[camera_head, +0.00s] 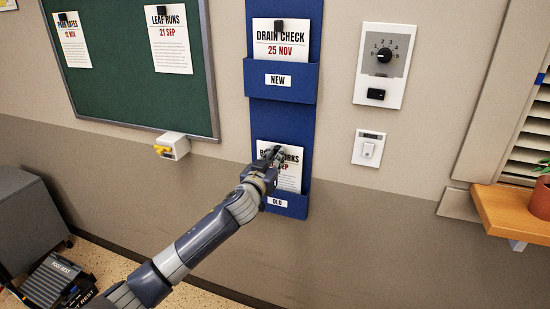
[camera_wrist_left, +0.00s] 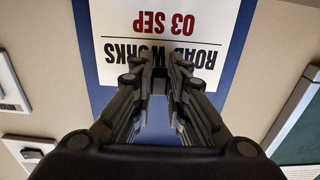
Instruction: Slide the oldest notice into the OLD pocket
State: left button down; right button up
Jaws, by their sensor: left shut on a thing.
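My left gripper (camera_head: 272,157) is at the lower pocket of the blue wall holder, shut on the ROAD WORKS notice (camera_head: 290,178). In the left wrist view the notice (camera_wrist_left: 190,20) appears upside down and reads 03 SEP, with the fingers (camera_wrist_left: 160,75) at its top edge. The notice is upright in front of the blue backing, and its lower edge is hidden at the OLD pocket (camera_head: 297,207). I cannot tell how deep it sits. The NEW pocket (camera_head: 304,81) above holds the DRAIN CHECK notice (camera_head: 281,42), dated 25 NOV. My right gripper is not in view.
A green board (camera_head: 120,90) at left carries the LEAF RUNS notice (camera_head: 170,45), 21 SEP, and another notice (camera_head: 73,42). A white box with yellow items (camera_head: 172,147) sits below it. A dial panel (camera_head: 383,62) and switch (camera_head: 368,147) are right of the holder; a wooden shelf (camera_head: 505,215) juts out at far right.

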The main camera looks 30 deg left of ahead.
pick_arm(q)
notch_tip(320, 180, down, 5)
jog(key=b, duration=0.3)
jog(key=shift+r, duration=0.1)
dwell(0.6)
dwell(0.3)
jog(key=c, duration=1.5)
grip_release()
jog(key=shift+r, duration=0.1)
jog(key=shift+v, duration=4.05)
